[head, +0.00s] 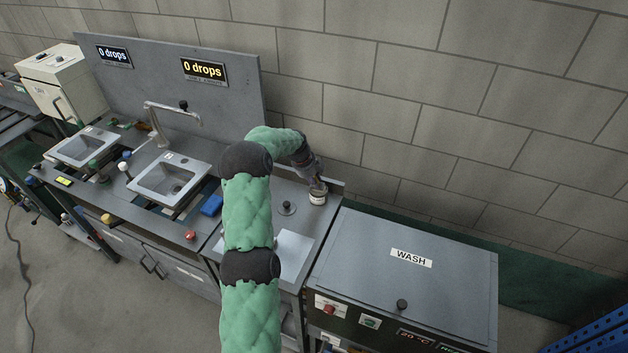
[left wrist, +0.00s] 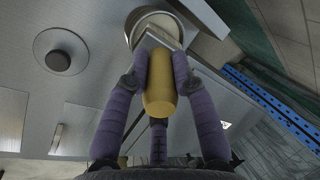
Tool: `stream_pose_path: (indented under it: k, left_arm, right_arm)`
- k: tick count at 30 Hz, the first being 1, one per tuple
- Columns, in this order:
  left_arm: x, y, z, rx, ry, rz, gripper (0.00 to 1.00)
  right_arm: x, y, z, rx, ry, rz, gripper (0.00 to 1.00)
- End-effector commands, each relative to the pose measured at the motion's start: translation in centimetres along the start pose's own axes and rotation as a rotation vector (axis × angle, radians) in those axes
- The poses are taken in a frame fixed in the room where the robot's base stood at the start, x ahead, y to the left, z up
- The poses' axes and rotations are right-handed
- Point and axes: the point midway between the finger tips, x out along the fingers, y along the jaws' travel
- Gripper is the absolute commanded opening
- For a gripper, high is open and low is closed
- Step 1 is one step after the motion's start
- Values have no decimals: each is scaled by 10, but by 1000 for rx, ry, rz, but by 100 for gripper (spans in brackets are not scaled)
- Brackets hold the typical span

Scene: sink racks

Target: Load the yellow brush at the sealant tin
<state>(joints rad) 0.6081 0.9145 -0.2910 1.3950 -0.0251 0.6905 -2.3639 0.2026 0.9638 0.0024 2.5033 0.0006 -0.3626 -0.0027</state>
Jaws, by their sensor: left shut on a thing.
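My left gripper (head: 311,176) is shut on the yellow brush at the right end of the bench. In the left wrist view its purple fingers close around the brush's yellow handle (left wrist: 159,88), and a pale flat head points away from the gripper. The round sealant tin (head: 317,197) stands on the bench directly below the gripper. In the left wrist view the brush head overlaps the tin's opening (left wrist: 150,19). I cannot tell whether the tip is in the sealant or just above it. My right gripper is not in view.
A round-knobbed disc (head: 287,208) and a pale sheet (head: 292,252) lie on the bench near the tin. A blue block (head: 212,205) sits beside the sink (head: 171,178). The WASH box (head: 405,262) stands to the right. A block wall rises behind. Two signs read "0 drops" (head: 204,69).

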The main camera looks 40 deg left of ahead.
Motion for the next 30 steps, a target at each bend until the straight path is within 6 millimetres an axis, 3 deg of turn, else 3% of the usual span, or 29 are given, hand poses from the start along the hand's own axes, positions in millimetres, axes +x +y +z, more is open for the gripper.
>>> stream_pose_path:
  k: [30]
  left_arm:
    - [-64, -24, -1, 1, -2, -2, 0]
  right_arm:
    - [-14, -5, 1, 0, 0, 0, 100]
